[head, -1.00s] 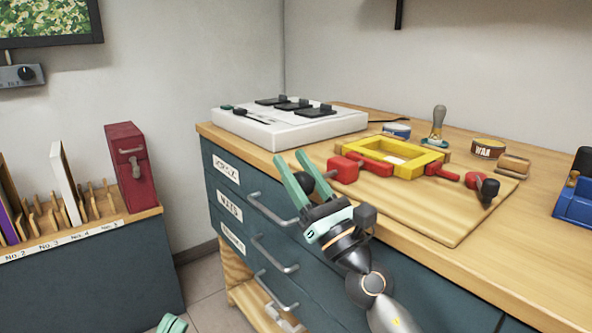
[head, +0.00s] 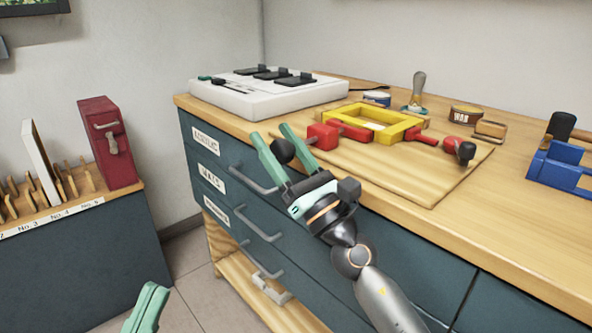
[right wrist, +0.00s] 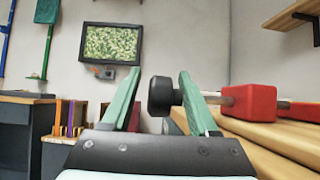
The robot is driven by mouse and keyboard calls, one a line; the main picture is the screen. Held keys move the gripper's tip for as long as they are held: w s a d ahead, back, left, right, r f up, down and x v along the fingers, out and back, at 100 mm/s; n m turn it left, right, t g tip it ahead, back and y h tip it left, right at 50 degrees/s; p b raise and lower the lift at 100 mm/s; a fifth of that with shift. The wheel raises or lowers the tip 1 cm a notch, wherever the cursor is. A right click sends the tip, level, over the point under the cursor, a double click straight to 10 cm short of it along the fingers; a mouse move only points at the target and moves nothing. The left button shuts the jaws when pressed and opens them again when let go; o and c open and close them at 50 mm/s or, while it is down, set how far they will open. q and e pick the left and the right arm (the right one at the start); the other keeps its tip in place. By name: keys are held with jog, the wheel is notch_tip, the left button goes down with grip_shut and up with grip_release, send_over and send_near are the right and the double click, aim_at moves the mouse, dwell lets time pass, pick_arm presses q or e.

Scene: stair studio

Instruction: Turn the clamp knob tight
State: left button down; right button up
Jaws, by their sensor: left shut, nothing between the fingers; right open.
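The clamp is red with a yellow frame (head: 372,122) and lies on the wooden board on the counter. A black round knob (head: 282,150) sticks out past the counter edge, left of a red block (head: 322,137). My right gripper (head: 268,133) is open, its green fingers pointing up at the knob. In the right wrist view the knob (right wrist: 161,95) shows between the fingers, nearer the right one, which covers part of its rod; whether they touch is unclear. My left gripper (head: 153,287) is shut and empty, low at the bottom left, away from the counter.
A white device (head: 265,100) with black pads stands behind the clamp. Another dark knob (head: 466,150) is at the clamp's right end. Drawer handles (head: 250,180) stick out below my right gripper. A blue holder (head: 560,165) is far right.

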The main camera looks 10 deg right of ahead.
jog(key=b+v, duration=0.3)
jog(key=v, duration=0.8)
